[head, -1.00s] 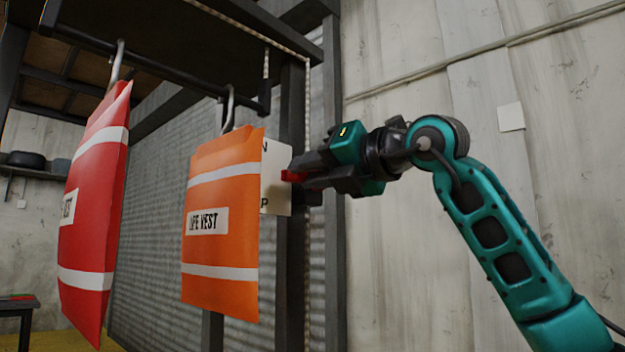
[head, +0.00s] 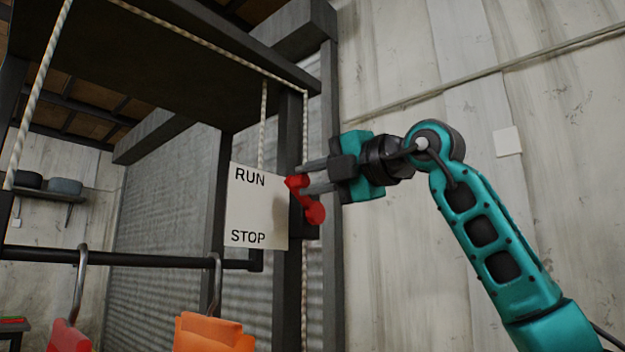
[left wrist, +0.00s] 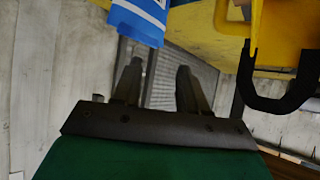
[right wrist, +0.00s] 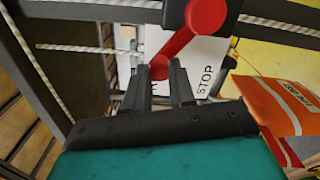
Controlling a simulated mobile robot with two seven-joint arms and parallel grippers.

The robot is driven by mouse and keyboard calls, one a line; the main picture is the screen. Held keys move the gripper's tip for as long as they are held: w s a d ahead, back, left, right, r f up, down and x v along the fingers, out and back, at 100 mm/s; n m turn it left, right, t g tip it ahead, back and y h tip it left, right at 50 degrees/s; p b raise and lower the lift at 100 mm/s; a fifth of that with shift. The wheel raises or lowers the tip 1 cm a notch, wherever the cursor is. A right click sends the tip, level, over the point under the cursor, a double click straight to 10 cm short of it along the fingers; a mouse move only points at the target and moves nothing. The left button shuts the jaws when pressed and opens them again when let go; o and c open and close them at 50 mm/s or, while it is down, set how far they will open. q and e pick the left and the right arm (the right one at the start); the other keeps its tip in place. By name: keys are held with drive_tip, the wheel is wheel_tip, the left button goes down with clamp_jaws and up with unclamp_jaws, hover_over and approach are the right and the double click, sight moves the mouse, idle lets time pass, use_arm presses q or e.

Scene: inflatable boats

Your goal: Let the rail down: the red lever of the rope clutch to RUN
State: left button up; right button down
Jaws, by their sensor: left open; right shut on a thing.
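The red lever (head: 306,199) of the rope clutch is on the dark post, beside a white plate (head: 262,207) marked RUN at the top and STOP at the bottom. The lever slants up and left from its pivot, its free end near the RUN side. My right gripper (head: 303,177) is shut on the lever's free end. In the right wrist view the lever (right wrist: 193,32) reaches down to the fingertips of my right gripper (right wrist: 163,72). The rail (head: 140,259) is a dark bar, low at the left. My left gripper (left wrist: 157,68) is open and empty, seen in its wrist view.
An orange vest (head: 212,334) and a red vest (head: 68,338) hang from the rail on hooks. Ropes (head: 262,125) run along the frame and down the post. A concrete wall (head: 420,250) stands at the right. A blue item (left wrist: 140,18) shows in the left wrist view.

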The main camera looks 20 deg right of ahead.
drive_tip(key=shift+d+r, duration=0.1)
drive_tip(key=shift+r, duration=0.05)
idle(0.3)
drive_tip(key=c, duration=0.9)
unclamp_jaws()
drive_tip(key=shift+c, duration=0.2)
drive_tip(key=b+v, duration=0.1)
drive_tip(key=v, duration=1.1)
drive_tip(key=shift+s+d+b, duration=0.2)
drive_tip(key=shift+s+b, duration=0.15)
